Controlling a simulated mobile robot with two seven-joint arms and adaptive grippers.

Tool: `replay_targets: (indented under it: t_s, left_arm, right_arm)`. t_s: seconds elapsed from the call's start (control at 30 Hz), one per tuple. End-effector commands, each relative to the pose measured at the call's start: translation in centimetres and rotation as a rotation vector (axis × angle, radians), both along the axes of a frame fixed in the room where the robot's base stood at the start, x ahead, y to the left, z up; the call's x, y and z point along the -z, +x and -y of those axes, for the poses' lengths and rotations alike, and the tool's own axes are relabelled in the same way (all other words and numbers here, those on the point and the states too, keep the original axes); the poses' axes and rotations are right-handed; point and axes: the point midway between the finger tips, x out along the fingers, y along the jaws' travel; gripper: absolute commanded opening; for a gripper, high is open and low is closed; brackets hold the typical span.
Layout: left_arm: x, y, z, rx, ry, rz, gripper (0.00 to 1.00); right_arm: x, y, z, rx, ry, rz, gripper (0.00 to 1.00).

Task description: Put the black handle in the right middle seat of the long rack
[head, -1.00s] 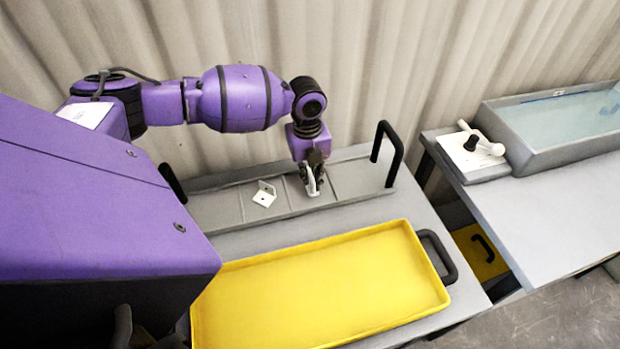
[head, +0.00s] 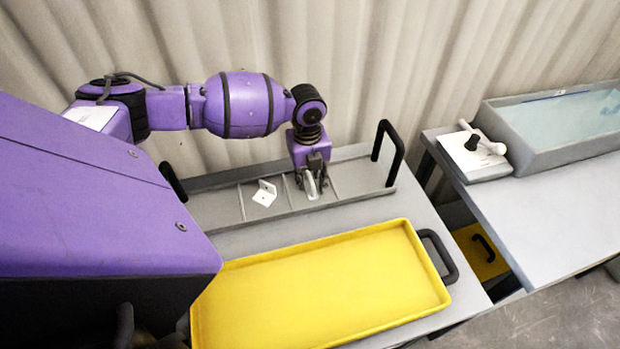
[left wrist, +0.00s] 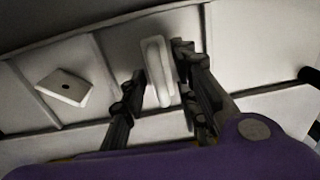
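The long grey rack (head: 360,180) has dividers that split it into several seats. A pale, elongated handle-like piece (head: 310,188) sits in the right middle seat, and it also shows in the left wrist view (left wrist: 157,70). It looks white there, not black. My left gripper (head: 312,190) is over that seat with its fingers spread on either side of the piece. In the left wrist view, a gap shows at the left finger, and the right finger is close to the piece; I cannot tell if it touches. My right gripper is not in view.
A white angled bracket (head: 264,193) lies in the left middle seat. The rack has black end handles (head: 388,150). An empty yellow tray (head: 320,290) is in front. At the right are a grey tank (head: 550,122) and a white block with a black knob (head: 470,158).

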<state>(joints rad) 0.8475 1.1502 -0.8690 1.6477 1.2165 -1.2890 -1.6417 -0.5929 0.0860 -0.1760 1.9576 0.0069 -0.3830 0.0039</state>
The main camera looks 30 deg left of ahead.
Motion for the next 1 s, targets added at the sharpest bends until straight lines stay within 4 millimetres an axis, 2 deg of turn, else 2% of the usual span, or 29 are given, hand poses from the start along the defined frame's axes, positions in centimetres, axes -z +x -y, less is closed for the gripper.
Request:
replay_targets:
  t_s: [0.17, 0.4, 0.6, 0.77, 1.0]
  left_arm:
    - [-2.4, 0.2, -0.1, 0.0, 0.001, 0.006, 0.28]
    - [-7.6, 0.0, -0.2, 0.001, 0.002, 0.006, 0.28]
    - [-10.9, -0.2, -0.3, 0.0, 0.001, 0.002, 0.28]
    - [-12.1, -0.2, -0.3, 0.0, 0.0, 0.001, 0.28]
    - [-12.3, -0.3, -0.3, 0.0, 0.0, 0.0, 0.28]
  right_arm:
    - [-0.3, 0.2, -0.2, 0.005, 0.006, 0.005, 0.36]
    - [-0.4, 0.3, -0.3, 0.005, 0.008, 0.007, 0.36]
    - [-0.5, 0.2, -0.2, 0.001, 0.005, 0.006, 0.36]
    - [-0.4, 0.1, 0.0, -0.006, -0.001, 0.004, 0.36]
    - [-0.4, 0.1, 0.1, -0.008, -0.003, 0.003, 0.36]
